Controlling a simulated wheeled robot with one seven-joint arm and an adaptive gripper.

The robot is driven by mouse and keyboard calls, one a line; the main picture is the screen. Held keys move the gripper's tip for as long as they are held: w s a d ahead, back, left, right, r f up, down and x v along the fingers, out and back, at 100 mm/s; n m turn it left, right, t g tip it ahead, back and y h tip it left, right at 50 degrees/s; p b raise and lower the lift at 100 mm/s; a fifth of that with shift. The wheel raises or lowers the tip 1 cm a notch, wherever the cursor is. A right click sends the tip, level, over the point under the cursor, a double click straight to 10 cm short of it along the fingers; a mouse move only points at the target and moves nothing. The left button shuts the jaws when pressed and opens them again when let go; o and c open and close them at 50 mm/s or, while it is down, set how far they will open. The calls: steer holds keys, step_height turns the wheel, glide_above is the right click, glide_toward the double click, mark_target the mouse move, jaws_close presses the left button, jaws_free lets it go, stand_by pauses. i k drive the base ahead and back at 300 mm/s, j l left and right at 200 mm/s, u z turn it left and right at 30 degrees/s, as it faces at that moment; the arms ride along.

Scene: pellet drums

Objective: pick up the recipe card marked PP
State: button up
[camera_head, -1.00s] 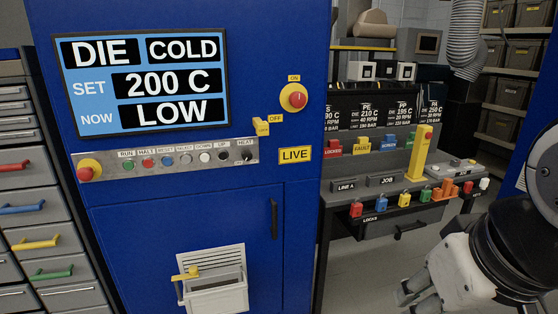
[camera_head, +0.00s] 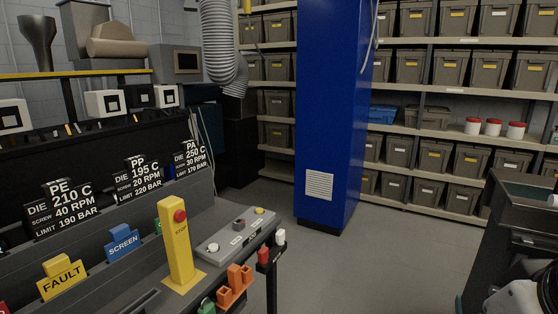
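The black recipe card marked PP (camera_head: 137,180) stands upright in a row on the grey bench, with white text reading 195 C, 20 RPM and 220 BAR. The PE card (camera_head: 61,210) stands to its left and nearer. The PA card (camera_head: 191,160) stands to its right and farther back. My white and black arm shows only at the bottom right corner, far from the cards. My gripper's fingers are not visible there.
In front of the cards stand a yellow FAULT tag (camera_head: 61,279), a blue SCREEN tag (camera_head: 123,242) and a yellow STOP post (camera_head: 176,245). A blue column (camera_head: 333,120) and bin shelves stand behind. A dark cart (camera_head: 510,235) is at right. Grey floor between is clear.

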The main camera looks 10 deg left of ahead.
mark_target(141, 177)
steer(key=i+z, duration=0.4)
steer(key=i, duration=0.45)
steer(key=i+u, duration=0.45)
steer(key=i+l+u, duration=0.25)
steer(key=u, duration=0.15)
